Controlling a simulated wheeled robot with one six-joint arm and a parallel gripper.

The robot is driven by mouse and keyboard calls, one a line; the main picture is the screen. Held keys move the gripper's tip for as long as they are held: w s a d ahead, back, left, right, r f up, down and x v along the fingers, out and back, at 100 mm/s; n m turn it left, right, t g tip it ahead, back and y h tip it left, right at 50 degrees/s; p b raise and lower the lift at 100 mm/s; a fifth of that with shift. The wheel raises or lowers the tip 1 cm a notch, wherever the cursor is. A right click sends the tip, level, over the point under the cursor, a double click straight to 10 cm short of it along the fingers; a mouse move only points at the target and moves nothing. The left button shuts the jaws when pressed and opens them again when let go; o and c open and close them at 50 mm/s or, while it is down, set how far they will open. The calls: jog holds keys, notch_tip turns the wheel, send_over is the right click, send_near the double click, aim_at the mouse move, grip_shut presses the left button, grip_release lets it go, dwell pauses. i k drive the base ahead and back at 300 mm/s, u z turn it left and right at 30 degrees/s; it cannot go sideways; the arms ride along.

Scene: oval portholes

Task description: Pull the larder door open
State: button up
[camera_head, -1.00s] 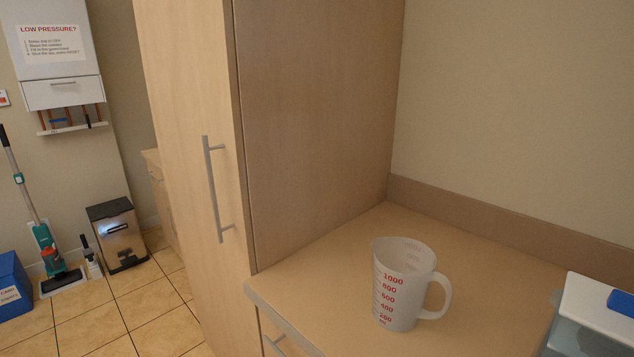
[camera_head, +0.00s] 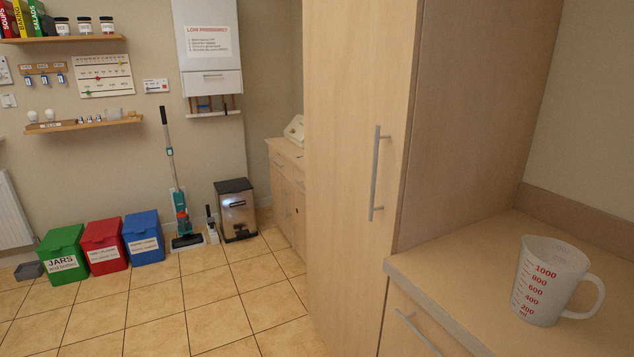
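The larder door (camera_head: 345,190) is the tall pale wood front right of the middle. It looks shut, flush with the cabinet's side panel (camera_head: 455,125). Its handle (camera_head: 376,174) is a vertical grey metal bar near the door's right edge, on two short posts. Nothing touches the handle. My gripper does not show in the head view.
A worktop (camera_head: 470,255) with a measuring jug (camera_head: 550,282) adjoins the larder on the right, above a drawer with a bar handle (camera_head: 418,334). Tiled floor (camera_head: 200,310) is clear at left. Green (camera_head: 63,254), red (camera_head: 105,246) and blue (camera_head: 143,238) bins stand by the far wall.

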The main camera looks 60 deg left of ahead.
aim_at(361, 57)
jog(key=u, duration=3)
jog(key=k, duration=0.9)
jog(key=z, duration=1)
jog(key=i, duration=1)
jog(key=u, duration=0.05)
jog(key=k, duration=0.6)
jog(key=u, duration=0.75)
jog(key=i, duration=0.9)
jog(key=z, duration=0.05)
